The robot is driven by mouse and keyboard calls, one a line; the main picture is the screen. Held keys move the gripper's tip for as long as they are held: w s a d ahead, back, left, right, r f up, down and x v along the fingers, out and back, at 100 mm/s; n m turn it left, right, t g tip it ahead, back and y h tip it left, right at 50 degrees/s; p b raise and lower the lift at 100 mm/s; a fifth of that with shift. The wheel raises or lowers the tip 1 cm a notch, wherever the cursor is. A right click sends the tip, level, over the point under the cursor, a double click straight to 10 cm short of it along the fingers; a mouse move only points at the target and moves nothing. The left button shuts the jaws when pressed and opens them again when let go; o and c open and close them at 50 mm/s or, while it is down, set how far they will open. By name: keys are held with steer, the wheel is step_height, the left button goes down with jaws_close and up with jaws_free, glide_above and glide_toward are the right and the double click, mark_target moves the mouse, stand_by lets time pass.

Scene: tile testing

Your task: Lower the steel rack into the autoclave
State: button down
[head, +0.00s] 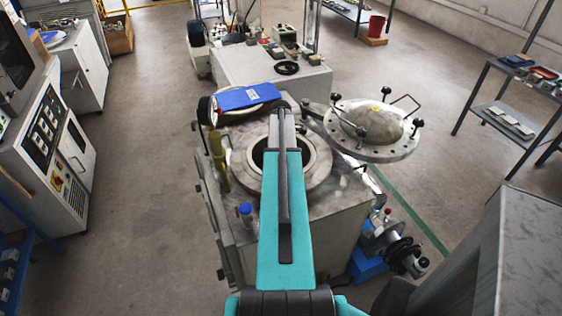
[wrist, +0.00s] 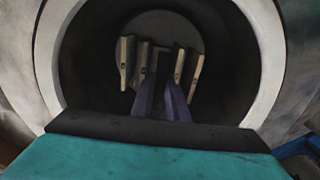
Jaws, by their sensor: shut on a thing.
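The autoclave (head: 322,172) stands in the middle of the head view, its round mouth facing up and its lid (head: 370,125) swung out to the right. My arm covers much of the mouth, so my gripper and the rack are hidden there. In the wrist view, I look down into the dark chamber inside the pale rim (wrist: 262,45). The two dark purple fingers of my gripper (wrist: 160,95) reach into the mouth, shut on the steel rack (wrist: 161,68). Several tan-edged tiles (wrist: 194,78) stand on both sides of the fingers. Whether the rack touches the bottom is unclear.
A blue item (head: 247,97) lies at the autoclave's back left. A blue-capped piece (head: 245,209) stands at its near left edge. A control cabinet (head: 60,150) is at left, a grey bench (head: 280,75) behind, and shelving (head: 515,105) at right. Open floor lies between.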

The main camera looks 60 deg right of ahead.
steer(key=shift+f, duration=0.1)
stand_by(0.4)
stand_by(0.3)
steer(key=c, duration=1.7)
jaws_free()
steer(key=shift+o, duration=0.2)
steer(key=shift+f, duration=0.1)
step_height(320, 180, up, 20)
steer(key=p, duration=1.1)
steer(key=shift+s+f, duration=0.1)
stand_by(0.6)
